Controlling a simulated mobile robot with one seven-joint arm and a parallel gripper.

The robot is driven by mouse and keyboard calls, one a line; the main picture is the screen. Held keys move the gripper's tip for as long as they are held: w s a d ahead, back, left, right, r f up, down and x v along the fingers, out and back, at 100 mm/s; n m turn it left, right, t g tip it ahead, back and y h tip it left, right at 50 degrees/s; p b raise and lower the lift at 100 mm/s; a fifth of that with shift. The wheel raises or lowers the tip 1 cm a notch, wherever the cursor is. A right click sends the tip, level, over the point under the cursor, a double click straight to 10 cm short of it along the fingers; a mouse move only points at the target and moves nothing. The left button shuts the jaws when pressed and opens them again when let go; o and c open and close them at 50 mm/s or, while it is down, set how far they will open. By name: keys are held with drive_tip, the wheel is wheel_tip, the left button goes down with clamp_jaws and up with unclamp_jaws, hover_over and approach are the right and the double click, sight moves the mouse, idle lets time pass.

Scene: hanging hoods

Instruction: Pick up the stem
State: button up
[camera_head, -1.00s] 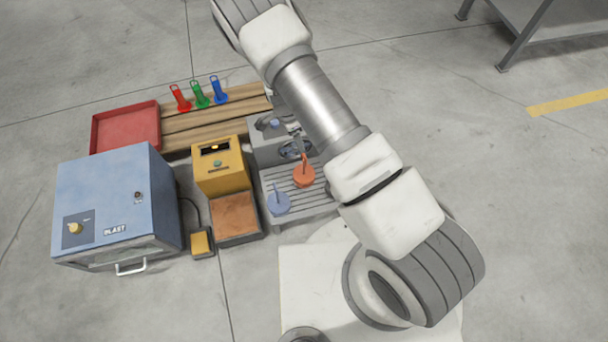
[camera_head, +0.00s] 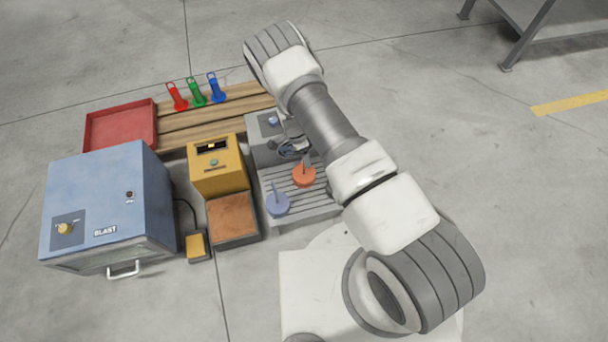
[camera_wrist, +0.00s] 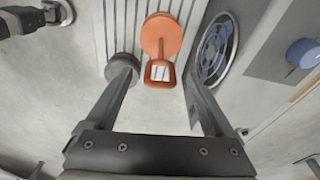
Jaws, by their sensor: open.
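An orange piece with a round disc and a loop handle shows in the wrist view (camera_wrist: 161,35), with the handle between my fingers. I take it as the stem, though the pictures do not label it. In the head view the orange piece (camera_head: 304,177) stands on the grey ribbed tray, partly covered by a grey part. My gripper (camera_wrist: 157,80) is open, its fingers on either side of the loop handle. I cannot tell whether they touch it. In the head view my arm hides most of the gripper.
A grey unit with a blue knob (camera_wrist: 303,53) lies behind. A yellow box (camera_head: 217,165), a blue cabinet (camera_head: 105,205), a red tray (camera_head: 120,128) and several coloured handles stand left.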

sight(304, 166)
drive_tip(key=shift+d+f, duration=0.2)
drive_tip(key=shift+f, duration=1.05)
drive_tip(key=shift+r, duration=0.1)
clamp_jaws()
